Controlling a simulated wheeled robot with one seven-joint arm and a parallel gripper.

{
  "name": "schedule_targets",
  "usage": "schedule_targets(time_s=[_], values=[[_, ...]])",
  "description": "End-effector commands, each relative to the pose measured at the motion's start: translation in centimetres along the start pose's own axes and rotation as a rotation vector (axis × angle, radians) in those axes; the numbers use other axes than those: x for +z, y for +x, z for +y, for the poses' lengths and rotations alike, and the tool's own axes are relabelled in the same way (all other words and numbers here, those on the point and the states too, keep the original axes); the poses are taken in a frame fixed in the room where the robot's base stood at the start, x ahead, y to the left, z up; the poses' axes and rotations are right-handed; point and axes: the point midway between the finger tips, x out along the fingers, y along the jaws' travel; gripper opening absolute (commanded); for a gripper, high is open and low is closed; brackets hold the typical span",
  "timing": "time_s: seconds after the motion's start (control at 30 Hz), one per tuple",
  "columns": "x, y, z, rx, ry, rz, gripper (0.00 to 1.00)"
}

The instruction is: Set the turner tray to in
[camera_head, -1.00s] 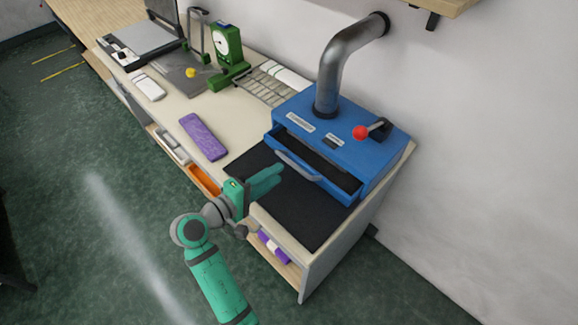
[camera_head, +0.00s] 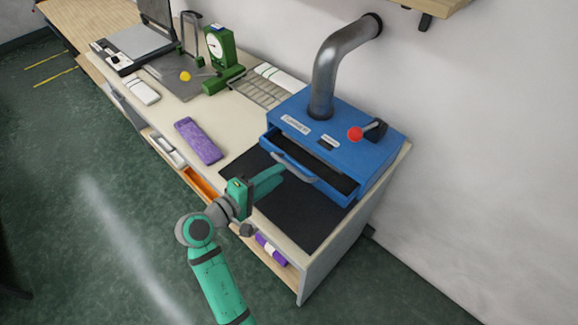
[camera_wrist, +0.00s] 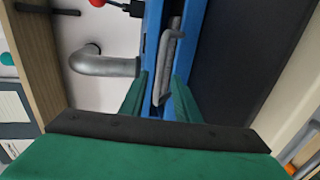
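The turner tray is the blue drawer (camera_head: 318,182) at the front of a blue box unit (camera_head: 345,125). It is pulled part way out, and its dark inside shows. A grey bar handle (camera_head: 293,168) runs along its front; the handle also shows in the wrist view (camera_wrist: 171,62). My gripper (camera_head: 276,172) is at the left end of the tray front, close to the handle. In the wrist view my gripper (camera_wrist: 160,90) is open, its two green fingers apart with the handle's near end between them. Whether a finger touches the handle cannot be told.
A red-knobbed lever (camera_head: 356,134) and a metal pipe (camera_head: 328,85) are on top of the unit. A black mat (camera_head: 300,220) lies before the tray. A purple block (camera_head: 199,141) and a green dial gauge (camera_head: 221,55) are farther left on the bench.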

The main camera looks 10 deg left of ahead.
Motion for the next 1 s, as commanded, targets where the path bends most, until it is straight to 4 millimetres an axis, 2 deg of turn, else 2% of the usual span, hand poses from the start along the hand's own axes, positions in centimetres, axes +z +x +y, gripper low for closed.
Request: schedule_targets(time_s=[0.1,0.3,0.5,0.77,0.87,0.9,1.0], values=[[0.0,2.2,0.0,-0.001,0.001,-0.003,0.29],[0.0,4.9,0.0,-0.001,0.000,-0.002,0.29],[0.0,6.0,0.0,-0.001,0.000,0.000,0.29],[0.0,6.1,0.0,-0.001,0.000,0.000,0.29],[0.0,6.1,0.0,-0.001,0.000,0.000,0.10],[0.0,6.1,0.0,-0.001,0.000,0.000,0.01],[0.0,6.1,0.0,-0.001,0.000,0.000,0.00]])
